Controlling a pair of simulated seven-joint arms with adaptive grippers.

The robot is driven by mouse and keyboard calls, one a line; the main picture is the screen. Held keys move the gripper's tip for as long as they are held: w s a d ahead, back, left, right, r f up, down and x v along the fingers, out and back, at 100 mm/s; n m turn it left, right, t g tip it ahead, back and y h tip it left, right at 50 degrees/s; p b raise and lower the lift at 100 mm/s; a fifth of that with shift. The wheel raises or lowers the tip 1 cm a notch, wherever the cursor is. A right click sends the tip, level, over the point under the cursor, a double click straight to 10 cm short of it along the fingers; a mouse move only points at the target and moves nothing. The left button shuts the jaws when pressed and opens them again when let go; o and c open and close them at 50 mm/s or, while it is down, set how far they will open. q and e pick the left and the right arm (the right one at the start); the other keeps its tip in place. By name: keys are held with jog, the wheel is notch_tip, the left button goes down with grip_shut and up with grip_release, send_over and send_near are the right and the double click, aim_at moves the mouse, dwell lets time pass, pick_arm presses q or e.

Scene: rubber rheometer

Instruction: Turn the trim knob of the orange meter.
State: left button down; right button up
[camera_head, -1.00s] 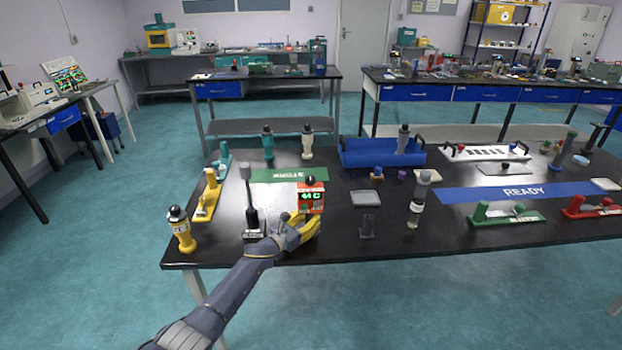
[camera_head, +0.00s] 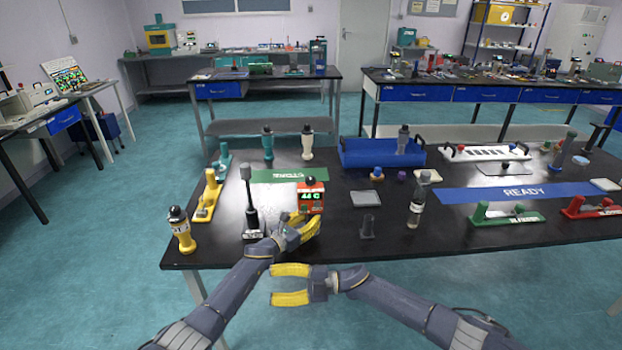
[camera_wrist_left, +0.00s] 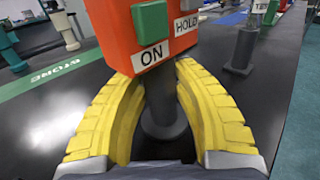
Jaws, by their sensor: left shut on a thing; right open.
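The orange meter (camera_head: 311,198) stands upright near the front of the black table, with green digits on its face and a dark round piece on top. In the left wrist view the orange meter (camera_wrist_left: 150,22) shows a green button, ON and HOLD labels and a dark grey post below. My left gripper (camera_head: 303,229) is shut on the meter; its yellow fingers (camera_wrist_left: 160,88) lie on both sides of the post. My right gripper (camera_head: 288,284) is open and empty, in front of the table edge, pointing left. I cannot tell for certain which part is the trim knob.
A dark upright tool (camera_head: 250,205) stands just left of the meter. A yellow bottle-shaped item (camera_head: 181,230) stands at the table's left corner. A small dark stand (camera_head: 367,227) and a clear-bodied item (camera_head: 416,208) are to the right. A green mat (camera_head: 272,176) lies behind.

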notch_tip(320, 180, up, 5)
jog(key=s+n+g+h, duration=0.1)
jog(key=n+g+h, duration=0.2)
jog(key=n+g, duration=0.25)
jog(key=n+t+h, duration=1)
jog(key=h, duration=0.2)
send_near(311, 177)
jog(key=x, duration=1)
jog(key=shift+s, duration=0.1)
jog(key=shift+c, duration=0.3)
grip_shut()
